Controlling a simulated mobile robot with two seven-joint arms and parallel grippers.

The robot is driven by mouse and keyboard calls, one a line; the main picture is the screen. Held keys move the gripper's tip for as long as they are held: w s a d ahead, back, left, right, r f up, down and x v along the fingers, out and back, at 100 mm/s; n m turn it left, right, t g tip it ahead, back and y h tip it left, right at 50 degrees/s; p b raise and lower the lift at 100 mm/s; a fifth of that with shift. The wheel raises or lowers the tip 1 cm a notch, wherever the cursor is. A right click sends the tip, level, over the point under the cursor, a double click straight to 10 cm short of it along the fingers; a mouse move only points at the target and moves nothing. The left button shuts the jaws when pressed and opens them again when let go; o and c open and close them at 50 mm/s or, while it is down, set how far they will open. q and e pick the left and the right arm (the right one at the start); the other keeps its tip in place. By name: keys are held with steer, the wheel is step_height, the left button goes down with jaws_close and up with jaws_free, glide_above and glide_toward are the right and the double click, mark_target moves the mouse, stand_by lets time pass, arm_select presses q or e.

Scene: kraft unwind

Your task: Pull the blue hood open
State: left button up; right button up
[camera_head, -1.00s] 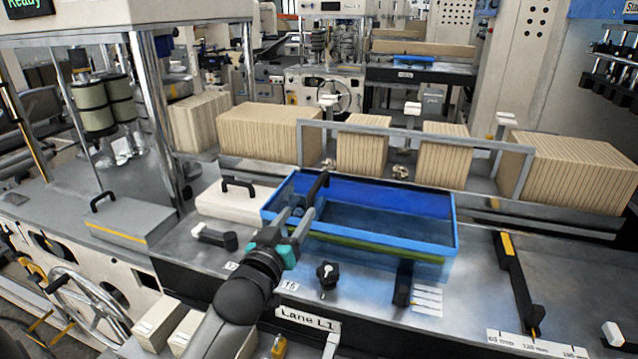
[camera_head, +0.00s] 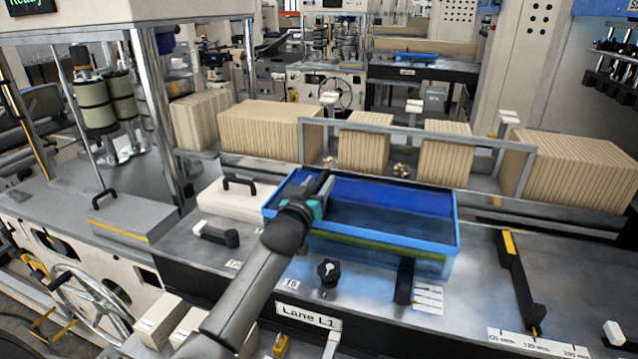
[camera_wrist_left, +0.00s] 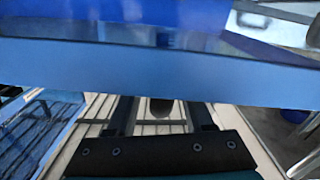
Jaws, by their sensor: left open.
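The blue hood (camera_head: 385,243) is a see-through box with a bright blue rim, low on the machine deck in the middle of the head view. My left gripper (camera_head: 316,184) is at the hood's left end, its fingers open and overlapping the rim in the picture. A dark bar shows beside the fingers, partly hidden by them. In the left wrist view, a wide blue band of the hood (camera_wrist_left: 150,72) crosses in front of the open fingers (camera_wrist_left: 160,112). Nothing is seen between the fingertips. Contact with the hood cannot be told. My right gripper is out of view.
A white box with a black handle (camera_head: 232,198) stands left of the hood. A black knob (camera_head: 328,272) and a dark latch-like part (camera_head: 404,281) are at its front. Behind are a grey rail (camera_head: 420,137) and stacks of kraft board (camera_head: 270,130). Deck to the right is fairly clear.

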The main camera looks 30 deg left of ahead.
arm_select(q)
steer(key=shift+w, duration=0.2)
steer(key=shift+c, duration=0.2)
jaws_close()
stand_by(1.2)
